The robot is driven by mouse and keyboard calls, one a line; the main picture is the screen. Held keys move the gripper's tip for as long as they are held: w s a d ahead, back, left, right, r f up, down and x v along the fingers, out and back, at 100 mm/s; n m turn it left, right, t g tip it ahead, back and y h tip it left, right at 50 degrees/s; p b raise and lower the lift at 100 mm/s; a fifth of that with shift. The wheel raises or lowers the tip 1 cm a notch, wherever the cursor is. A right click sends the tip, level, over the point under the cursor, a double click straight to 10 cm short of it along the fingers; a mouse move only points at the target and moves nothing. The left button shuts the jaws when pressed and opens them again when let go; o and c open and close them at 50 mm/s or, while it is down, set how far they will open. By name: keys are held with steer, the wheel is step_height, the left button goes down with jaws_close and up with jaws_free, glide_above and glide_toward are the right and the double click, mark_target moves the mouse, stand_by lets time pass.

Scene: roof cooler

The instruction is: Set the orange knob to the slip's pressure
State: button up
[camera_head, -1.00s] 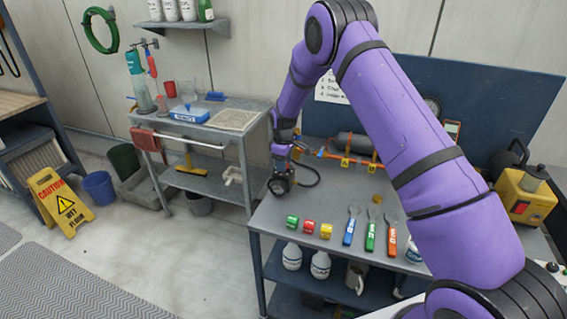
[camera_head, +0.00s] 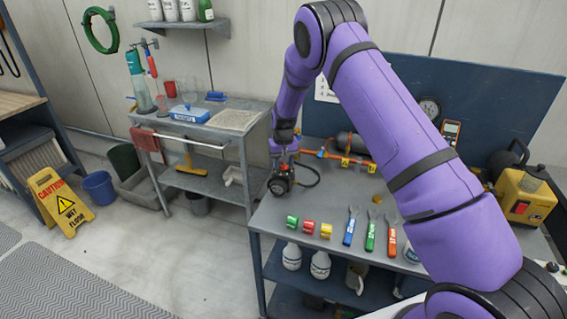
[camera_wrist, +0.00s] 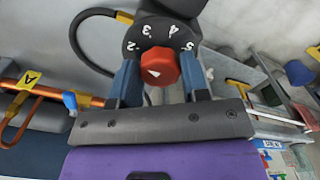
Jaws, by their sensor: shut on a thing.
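The orange knob (camera_wrist: 158,67) sits on a dark round dial (camera_wrist: 160,32) in the wrist view. White numerals 2, 3, 4 and 5 show around its upper side. My gripper (camera_wrist: 158,80) is shut on the knob, one finger on each side. In the head view my gripper (camera_head: 284,166) is at the dark regulator (camera_head: 280,185) on the bench's left end. A white paper (camera_head: 326,92) on the back panel is mostly hidden by my arm and unreadable.
An orange pipe with yellow tags (camera_head: 345,160) runs behind the regulator. Coloured clips (camera_head: 309,227) and wrenches (camera_head: 371,231) lie along the bench's front. A gauge (camera_head: 430,108) hangs on the panel. A yellow machine (camera_head: 524,196) stands at the right. A grey cart (camera_head: 238,140) stands left.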

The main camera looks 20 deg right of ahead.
steer(key=m, duration=0.4)
steer(key=shift+m, duration=0.3)
steer(key=m, duration=0.3)
steer(key=shift+m, duration=0.3)
steer(key=m, duration=0.3)
steer(key=shift+m, duration=2.1)
steer(key=o, duration=0.9)
steer(key=shift+r, duration=0.15)
step_height(320, 180, up, 11)
steer(key=shift+f, duration=0.2)
